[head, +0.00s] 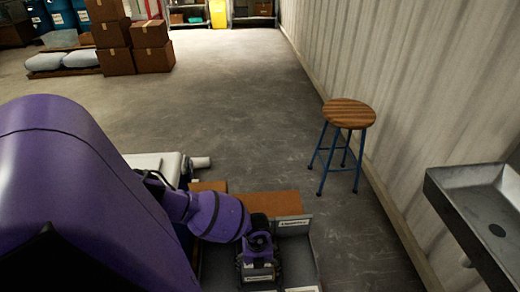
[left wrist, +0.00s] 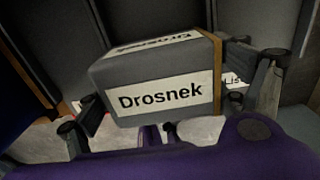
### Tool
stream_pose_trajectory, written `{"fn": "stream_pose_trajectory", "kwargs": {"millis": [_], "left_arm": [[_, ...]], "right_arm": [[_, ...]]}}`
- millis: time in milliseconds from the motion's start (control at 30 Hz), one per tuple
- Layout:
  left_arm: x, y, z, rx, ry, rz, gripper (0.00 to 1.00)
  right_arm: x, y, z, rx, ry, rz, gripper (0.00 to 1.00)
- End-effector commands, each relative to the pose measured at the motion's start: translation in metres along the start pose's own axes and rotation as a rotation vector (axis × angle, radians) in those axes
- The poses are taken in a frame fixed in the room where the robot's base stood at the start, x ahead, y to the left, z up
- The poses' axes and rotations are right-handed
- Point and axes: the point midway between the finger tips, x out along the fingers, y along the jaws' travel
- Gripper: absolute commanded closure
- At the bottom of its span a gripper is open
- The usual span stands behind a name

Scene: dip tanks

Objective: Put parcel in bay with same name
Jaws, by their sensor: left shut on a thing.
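The parcel (left wrist: 160,70) is a grey box with a brown strap and white labels reading "Drosnek" in the left wrist view. My left gripper (head: 258,256) is shut on it, with a finger at either side of the box. In the head view the parcel's white label (head: 260,277) shows just below the gripper, too small to read. Grey bay walls (head: 298,252) stand around and beside the parcel at the bottom of the head view. A partly hidden label (left wrist: 232,79) beginning "Lis" shows behind the right finger. My right gripper is not in view.
A wooden stool (head: 348,115) with blue legs stands by the corrugated wall. A grey sink (head: 480,205) is at the right. Stacked cartons (head: 150,45) stand far left. The middle floor is clear.

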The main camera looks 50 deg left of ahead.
Motion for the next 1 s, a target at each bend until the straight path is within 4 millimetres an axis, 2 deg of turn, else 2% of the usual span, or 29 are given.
{"fn": "stream_pose_trajectory", "kwargs": {"millis": [100, 200, 300, 700, 733, 800, 1000], "left_arm": [[0.011, -0.006, 0.005, -0.001, -0.001, 0.0, 0.48], [0.028, -0.004, 0.003, 0.0, 0.002, 0.002, 0.48], [0.036, -0.004, 0.004, 0.0, 0.001, 0.001, 0.48], [0.04, -0.004, 0.005, -0.001, -0.001, 0.0, 0.48], [0.04, -0.004, 0.005, 0.0, -0.001, 0.0, 0.08], [0.039, -0.004, 0.005, 0.0, -0.001, 0.0, 0.0], [0.039, -0.004, 0.005, 0.0, -0.001, 0.0, 0.0]], "right_arm": [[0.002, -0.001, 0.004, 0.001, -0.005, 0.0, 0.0], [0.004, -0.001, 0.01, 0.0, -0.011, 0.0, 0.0], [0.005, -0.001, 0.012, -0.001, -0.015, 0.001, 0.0], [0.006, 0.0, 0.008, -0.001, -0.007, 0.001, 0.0], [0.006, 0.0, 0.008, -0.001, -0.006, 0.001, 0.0], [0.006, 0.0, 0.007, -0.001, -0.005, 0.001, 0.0], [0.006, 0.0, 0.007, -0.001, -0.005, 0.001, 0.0]]}}
